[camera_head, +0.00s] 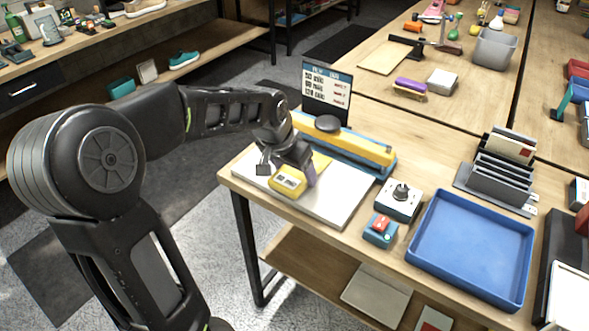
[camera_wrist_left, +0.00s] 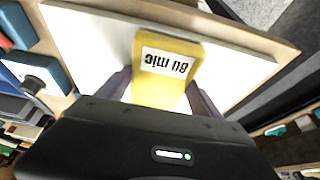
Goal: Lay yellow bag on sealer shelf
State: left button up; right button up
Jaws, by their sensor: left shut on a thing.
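The yellow bag (camera_head: 289,182) has a label that reads "80 mic" in the wrist view (camera_wrist_left: 168,78). My left gripper (camera_head: 303,174) is shut on it, with one finger on each side. The bag is over the white sealer shelf (camera_head: 335,208), near its front left part. I cannot tell whether the bag touches the shelf or is slightly above it. Part of the bag is hidden behind the gripper. The sealer (camera_head: 352,145), with a yellow bar and blue body, stands behind the shelf. My right gripper is not in view.
A dark sign (camera_head: 327,88) stands behind the sealer. A white dial box (camera_head: 399,200), a blue box with a red button (camera_head: 381,229) and a blue tray (camera_head: 470,245) are to the right. The shelf's front right part is bare.

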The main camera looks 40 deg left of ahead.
pick_arm(q)
jog(key=o, duration=1.4)
jog(key=shift+o, duration=0.2)
jog(key=shift+r, duration=0.1)
jog(key=v, duration=0.7)
jog(key=shift+s+r, duration=0.15)
jog(key=shift+r, duration=0.2)
